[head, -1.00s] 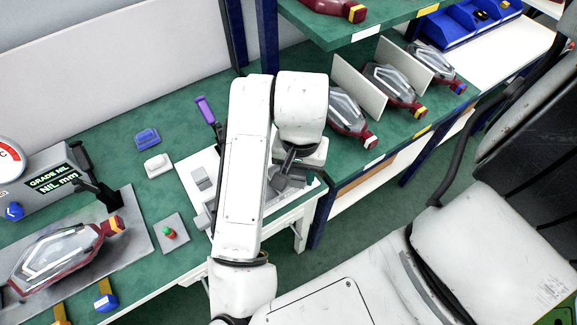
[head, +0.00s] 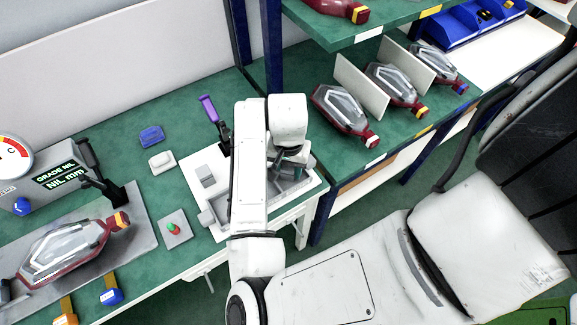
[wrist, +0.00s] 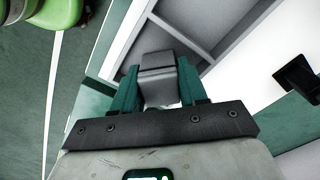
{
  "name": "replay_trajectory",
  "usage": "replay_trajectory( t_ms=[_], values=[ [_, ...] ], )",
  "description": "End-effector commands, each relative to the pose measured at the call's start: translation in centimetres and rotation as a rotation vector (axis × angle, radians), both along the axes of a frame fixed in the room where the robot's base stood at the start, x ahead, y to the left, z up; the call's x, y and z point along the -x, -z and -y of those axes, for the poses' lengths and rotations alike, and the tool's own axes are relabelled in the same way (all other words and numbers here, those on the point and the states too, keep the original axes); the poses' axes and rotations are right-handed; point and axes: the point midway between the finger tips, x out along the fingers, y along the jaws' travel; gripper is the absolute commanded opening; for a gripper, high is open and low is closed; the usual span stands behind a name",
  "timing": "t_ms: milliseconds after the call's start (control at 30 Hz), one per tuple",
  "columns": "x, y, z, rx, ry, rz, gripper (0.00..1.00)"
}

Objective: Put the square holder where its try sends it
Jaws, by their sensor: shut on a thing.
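My gripper (wrist: 158,85) has teal fingers shut on a grey block-like piece (wrist: 157,72), which I take to be the square holder. In the wrist view it is held in front of a grey tray (wrist: 186,40) with divided compartments. I cannot tell whether the piece touches the tray. In the head view my gripper (head: 290,158) is over the compartment tray (head: 302,186), and the held piece is mostly hidden by the wrist. The tester (head: 60,175) at left reads "GRADE NIL" and "NIL mm".
A white board (head: 196,160) carries small grey blocks (head: 205,176). A purple-handled tool (head: 209,109) stands behind it. A tail lamp (head: 65,250) lies on a grey mat. More lamps (head: 343,110) sit on the shelf at right between dividers. A red-and-green button pad (head: 174,228) is at the front.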

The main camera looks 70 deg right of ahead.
Motion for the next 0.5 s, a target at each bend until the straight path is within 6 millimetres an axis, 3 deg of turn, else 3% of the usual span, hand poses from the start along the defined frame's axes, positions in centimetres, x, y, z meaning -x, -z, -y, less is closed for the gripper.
replay_trajectory(
  t_ms=[233,267,367,500],
  values=[
    [0.0,0.36,-0.01,0.0,0.0,0.0,0.14],
    [0.0,0.34,-0.02,-0.001,0.0,0.0,0.43],
    [0.01,0.25,-0.01,0.0,0.0,0.0,0.53],
    [0.01,0.24,-0.01,0.0,0.0,0.0,0.53]
  ],
)
